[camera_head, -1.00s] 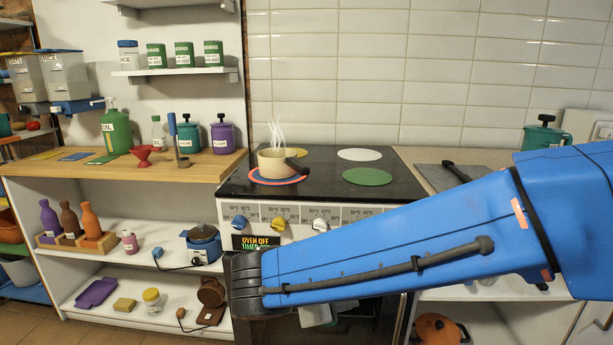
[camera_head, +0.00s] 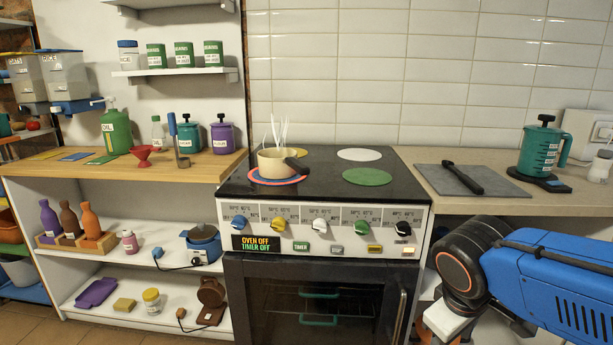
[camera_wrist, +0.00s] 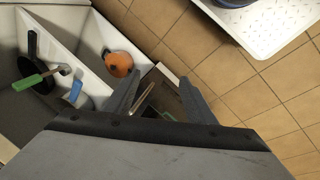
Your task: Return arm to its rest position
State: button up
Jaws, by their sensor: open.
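My blue arm is folded at the lower right of the head view, with its dark elbow joint low in front of the right-hand counter. In the wrist view my gripper (camera_wrist: 168,97) shows two dark fingers spread apart with nothing held between them. My gripper's fingers do not show in the head view.
A cutting board (camera_head: 450,180) and a teal press jug (camera_head: 541,150) stand on the right counter. In the wrist view an orange pot (camera_wrist: 118,64) sits in the open shelf; tiled floor (camera_wrist: 215,60) lies right.

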jog(key=shift+s+d+r+m+t+y, duration=0.1)
jog(key=shift+s+d+m+t+y, duration=0.25)
jog(key=shift+s+m, duration=0.45)
jog(key=shift+s+d+f+m+t+y, duration=0.1)
jog(key=shift+s+d+m+t+y, duration=0.3)
jog(key=shift+m, duration=0.65)
jog(key=shift+s+d+r+m+t+y, duration=0.1)
jog(key=shift+s+m+t+y, duration=0.25)
jog(key=shift+s+m, duration=0.5)
